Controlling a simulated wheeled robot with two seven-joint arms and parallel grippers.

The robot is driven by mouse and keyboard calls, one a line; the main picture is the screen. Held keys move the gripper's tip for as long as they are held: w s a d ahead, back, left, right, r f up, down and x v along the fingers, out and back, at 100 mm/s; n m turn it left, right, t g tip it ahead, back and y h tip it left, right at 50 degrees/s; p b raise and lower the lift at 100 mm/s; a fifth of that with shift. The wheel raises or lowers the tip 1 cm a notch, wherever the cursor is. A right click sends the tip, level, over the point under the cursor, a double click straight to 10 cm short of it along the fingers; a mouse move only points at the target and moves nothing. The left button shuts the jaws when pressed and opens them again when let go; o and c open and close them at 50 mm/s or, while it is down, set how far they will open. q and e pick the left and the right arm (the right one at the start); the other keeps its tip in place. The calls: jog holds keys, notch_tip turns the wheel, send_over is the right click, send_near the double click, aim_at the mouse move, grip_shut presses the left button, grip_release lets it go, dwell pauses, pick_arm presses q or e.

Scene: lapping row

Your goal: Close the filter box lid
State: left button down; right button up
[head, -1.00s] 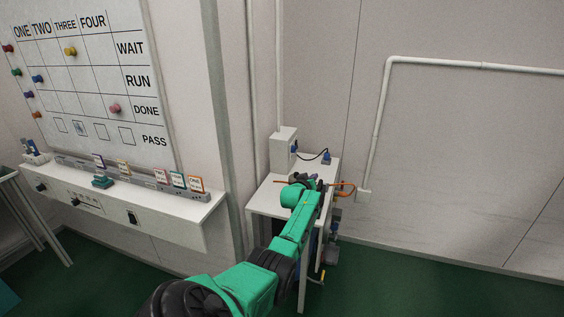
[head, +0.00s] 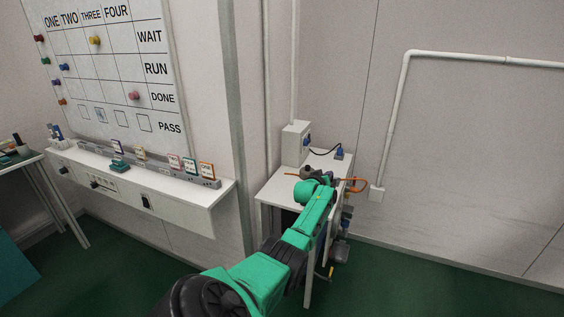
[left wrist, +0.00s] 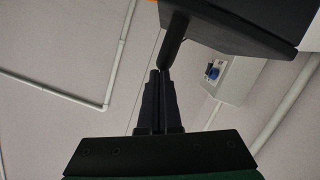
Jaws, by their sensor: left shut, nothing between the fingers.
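My left gripper (left wrist: 160,88) shows in the left wrist view with its two dark fingers together and nothing between them. A dark slab-like part (left wrist: 245,22), with a thin dark bar running from it toward the fingertips, is right in front of them; it may be the filter box lid, but I cannot tell, nor whether the fingers touch it. In the head view, my green left arm reaches over the small white table (head: 272,190). The arm covers much of the tabletop, so the filter box is not clearly seen there. My right gripper is not in view.
A grey wall box (head: 296,145) with a blue switch stands at the table's back, beside a blue plug (head: 339,152). A white shelf (head: 135,185) runs under the lettered board (head: 110,70). The green floor at right is clear.

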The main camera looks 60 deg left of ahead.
pick_arm(q)
jog(key=shift+r, duration=0.15)
jog(key=shift+r+p, duration=0.4)
jog(key=s+d+r+p, duration=0.4)
jog(key=s+r+p, duration=0.1)
jog(key=s, duration=0.3)
jog(key=shift+s+d+r+p, duration=0.2)
jog(key=shift+s+d+p, duration=0.05)
jog(key=shift+d+p, duration=0.15)
jog(key=shift+w+f, duration=0.1)
